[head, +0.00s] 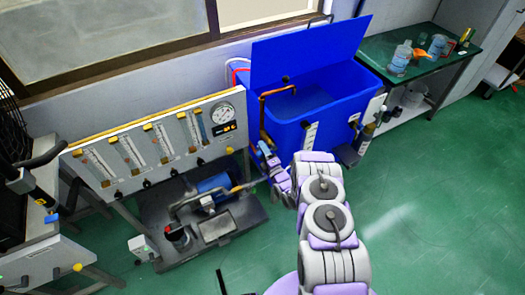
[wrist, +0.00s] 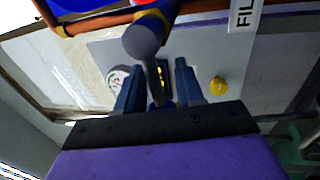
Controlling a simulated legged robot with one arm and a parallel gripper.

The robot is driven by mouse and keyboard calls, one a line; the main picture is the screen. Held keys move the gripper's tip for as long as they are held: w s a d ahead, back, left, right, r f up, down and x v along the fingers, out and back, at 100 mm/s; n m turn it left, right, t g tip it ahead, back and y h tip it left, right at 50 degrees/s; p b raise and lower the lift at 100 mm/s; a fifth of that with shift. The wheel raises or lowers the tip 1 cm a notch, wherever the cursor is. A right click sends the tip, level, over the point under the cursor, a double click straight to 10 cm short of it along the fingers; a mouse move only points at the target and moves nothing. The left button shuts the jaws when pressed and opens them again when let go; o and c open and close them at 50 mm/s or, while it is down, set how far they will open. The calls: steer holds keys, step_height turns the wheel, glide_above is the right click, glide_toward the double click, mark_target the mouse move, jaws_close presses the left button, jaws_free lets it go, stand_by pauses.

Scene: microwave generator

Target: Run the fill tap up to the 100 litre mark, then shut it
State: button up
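The blue tank (head: 325,95) stands against the wall with its lid raised. A copper pipe (head: 275,92) bends over its left rim, and a pale scale strip (head: 310,135) is on its front. The water level and the 100 litre mark cannot be read. My gripper (head: 264,148) is at the tank's left side, by the pipe. In the wrist view my gripper (wrist: 157,88) has its two dark blue fingers apart. A grey round-ended tap lever (wrist: 145,42) shows in front of and between them; contact cannot be told. A cut-off "FIL" label (wrist: 245,12) is above right.
A panel with flow tubes and a dial gauge (head: 222,113) stands left of the tank, with a blue pump (head: 212,188) below. A green table (head: 400,78) with bottles stands at right. The green floor (head: 430,210) at right is clear.

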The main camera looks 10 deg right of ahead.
jaws_close()
stand_by(0.4)
steer(key=shift+f, duration=0.1)
